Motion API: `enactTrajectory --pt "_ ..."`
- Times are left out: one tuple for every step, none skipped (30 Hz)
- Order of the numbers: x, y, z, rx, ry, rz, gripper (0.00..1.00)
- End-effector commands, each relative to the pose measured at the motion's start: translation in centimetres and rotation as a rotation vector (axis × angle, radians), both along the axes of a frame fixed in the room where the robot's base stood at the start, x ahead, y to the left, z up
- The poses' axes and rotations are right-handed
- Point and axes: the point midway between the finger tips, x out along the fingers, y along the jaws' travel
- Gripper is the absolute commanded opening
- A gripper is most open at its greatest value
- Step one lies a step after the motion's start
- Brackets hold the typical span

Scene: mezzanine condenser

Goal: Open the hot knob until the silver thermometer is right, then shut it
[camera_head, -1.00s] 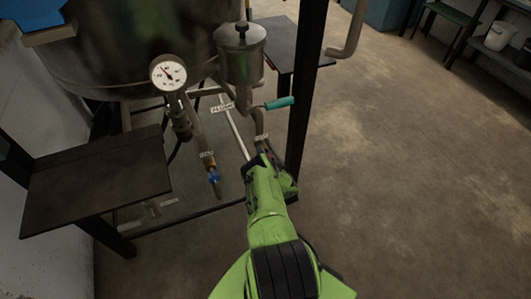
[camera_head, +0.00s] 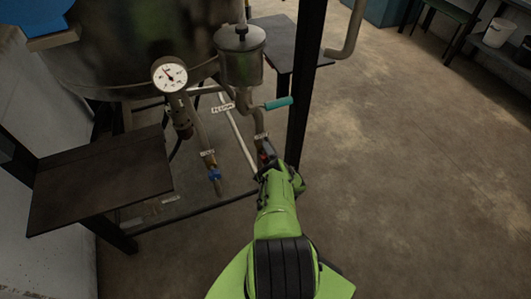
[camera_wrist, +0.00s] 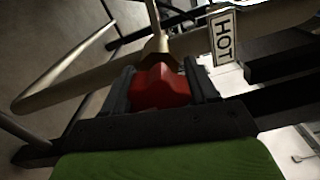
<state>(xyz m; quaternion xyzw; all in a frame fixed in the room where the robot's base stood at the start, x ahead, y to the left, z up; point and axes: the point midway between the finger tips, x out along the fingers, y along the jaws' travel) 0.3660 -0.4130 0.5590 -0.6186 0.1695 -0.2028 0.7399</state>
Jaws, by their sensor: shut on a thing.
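The red hot knob (camera_wrist: 160,86) sits between the two dark fingers of my gripper (camera_wrist: 162,92) in the wrist view, with a finger against each side. A white tag reading HOT (camera_wrist: 224,38) hangs on the pipe beside it. In the head view my gripper (camera_head: 268,163) is at the lower end of the right-hand pipe, and only a bit of red shows there. The silver thermometer (camera_head: 170,75) has a round white dial with a dark needle pointing to the upper left. Its figures are too small to read.
A blue knob (camera_head: 214,175) is on the pipe to the left, below a small tag. A teal-handled lever (camera_head: 278,103) sticks out above my gripper. A black post (camera_head: 303,90) stands close to the right. A dark shelf (camera_head: 100,180) is at left. Open floor lies right.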

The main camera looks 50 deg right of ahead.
Motion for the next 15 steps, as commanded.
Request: enactTrajectory --pt "-0.08 -0.12 0.07 0.013 -0.011 -0.002 0.28" --pt "-0.07 -0.12 0.07 0.024 -0.017 -0.002 0.28" --pt "-0.06 -0.11 0.06 0.037 -0.025 -0.002 0.28" --pt "-0.06 -0.10 0.05 0.045 -0.028 -0.002 0.28" --pt "-0.07 -0.11 0.04 0.053 -0.033 -0.002 0.28" --pt "-0.07 -0.12 0.03 0.060 -0.038 -0.002 0.28" --pt "-0.08 -0.12 0.01 0.065 -0.041 -0.002 0.28" --pt "-0.08 -0.12 0.01 0.070 -0.043 -0.002 0.28" --pt "-0.08 -0.12 0.01 0.074 -0.046 -0.003 0.28" --pt "-0.08 -0.12 0.01 0.078 -0.048 -0.003 0.28" --pt "-0.08 -0.12 0.01 0.080 -0.049 -0.003 0.28" --pt "-0.08 -0.11 0.01 0.082 -0.050 -0.003 0.28" --pt "-0.08 -0.11 0.01 0.084 -0.051 -0.003 0.28" --pt "-0.07 -0.11 0.01 0.084 -0.053 -0.003 0.28" --pt "-0.06 -0.11 0.01 0.084 -0.053 -0.003 0.28"
